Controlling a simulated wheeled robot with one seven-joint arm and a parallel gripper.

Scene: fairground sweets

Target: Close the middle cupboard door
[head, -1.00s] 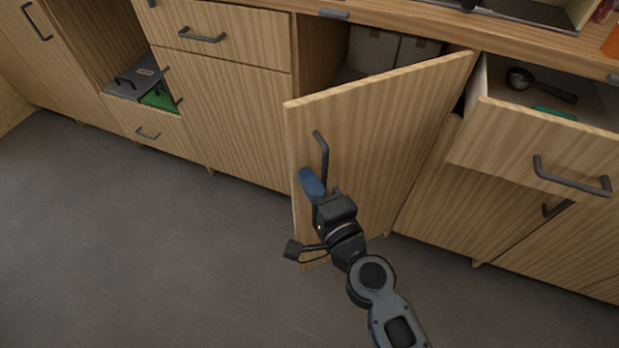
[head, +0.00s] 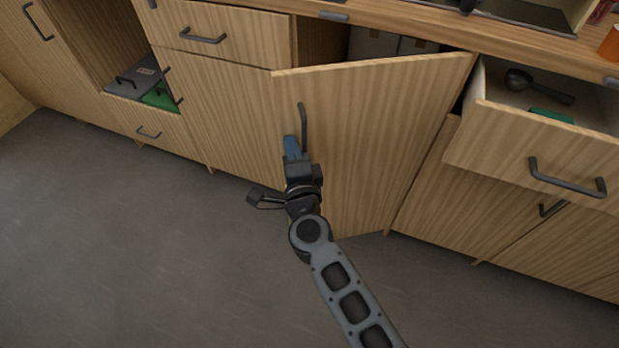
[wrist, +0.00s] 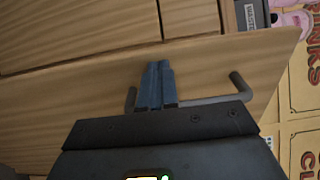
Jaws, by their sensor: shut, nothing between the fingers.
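The middle cupboard door (head: 375,140) is light wood, hinged at its right side, and stands partly open with its left edge out from the cupboard front. Its dark bar handle (head: 303,128) is near the free edge. My gripper (head: 291,148) is shut and empty, its blue fingers at the outer face of the door beside the handle. In the wrist view the shut fingers (wrist: 157,84) lie against or very near the door face, across the handle bar (wrist: 205,100); exact contact cannot be told.
A drawer (head: 545,140) at the right is pulled open, with a dark scoop (head: 538,86) inside. An open compartment with a green item (head: 160,97) is at the left. The grey floor (head: 130,260) is clear.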

